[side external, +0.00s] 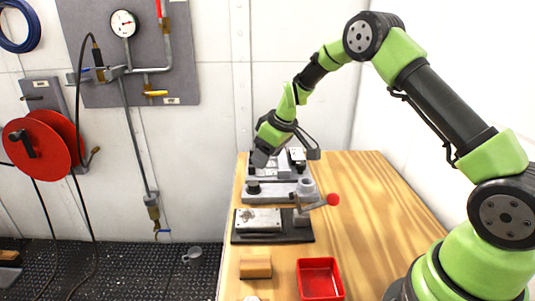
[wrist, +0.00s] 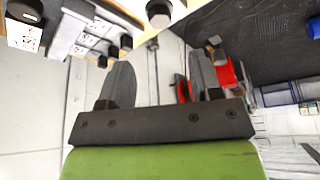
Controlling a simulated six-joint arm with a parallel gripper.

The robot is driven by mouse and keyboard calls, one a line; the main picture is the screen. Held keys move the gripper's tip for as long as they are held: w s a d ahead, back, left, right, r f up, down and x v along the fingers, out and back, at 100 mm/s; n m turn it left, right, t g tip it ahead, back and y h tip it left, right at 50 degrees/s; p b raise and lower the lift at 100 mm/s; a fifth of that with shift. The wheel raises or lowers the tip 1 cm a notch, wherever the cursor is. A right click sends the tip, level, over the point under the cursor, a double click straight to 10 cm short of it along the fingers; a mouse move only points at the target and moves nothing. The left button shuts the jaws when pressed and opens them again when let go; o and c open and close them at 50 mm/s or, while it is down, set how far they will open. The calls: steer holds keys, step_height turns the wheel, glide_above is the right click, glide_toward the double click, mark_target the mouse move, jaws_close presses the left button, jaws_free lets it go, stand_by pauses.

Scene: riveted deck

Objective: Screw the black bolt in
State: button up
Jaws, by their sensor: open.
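A black bolt head (side external: 253,187) stands on the left part of a grey fixture block (side external: 275,197) on the wooden table. A dark round head that may be this bolt shows at the top edge of the wrist view (wrist: 159,13). My gripper (side external: 261,158) is above and slightly behind the bolt in the side view, angled down and apart from it. In the wrist view my gripper (wrist: 160,78) has its two grey fingers wide apart, with nothing held between them. The bolt's shank and hole are hidden.
A toggle clamp with a red knob (side external: 333,199) and a dark base with a pale plate (side external: 258,219) stand in front of the block. A wooden block (side external: 255,266) and red tray (side external: 320,261) lie nearer. More fixtures stand behind. The table's right side is clear.

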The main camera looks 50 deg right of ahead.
mark_target(256, 183)
steer(key=w+f+n, duration=0.1)
steer(key=f+n, duration=0.1)
steer(key=f, duration=0.1)
steer(key=w+f+n+y, duration=0.1)
steer(key=f+n, duration=0.1)
steer(key=f, duration=0.1)
steer(key=w+f+n+g+y, duration=0.1)
steer(key=f+n, duration=0.1)
steer(key=f, duration=0.1)
steer(key=shift+w+a+f, duration=0.15)
steer(key=shift+w, duration=0.05)
stand_by(0.5)
steer(key=c, duration=0.9)
steer(key=shift+c, duration=0.2)
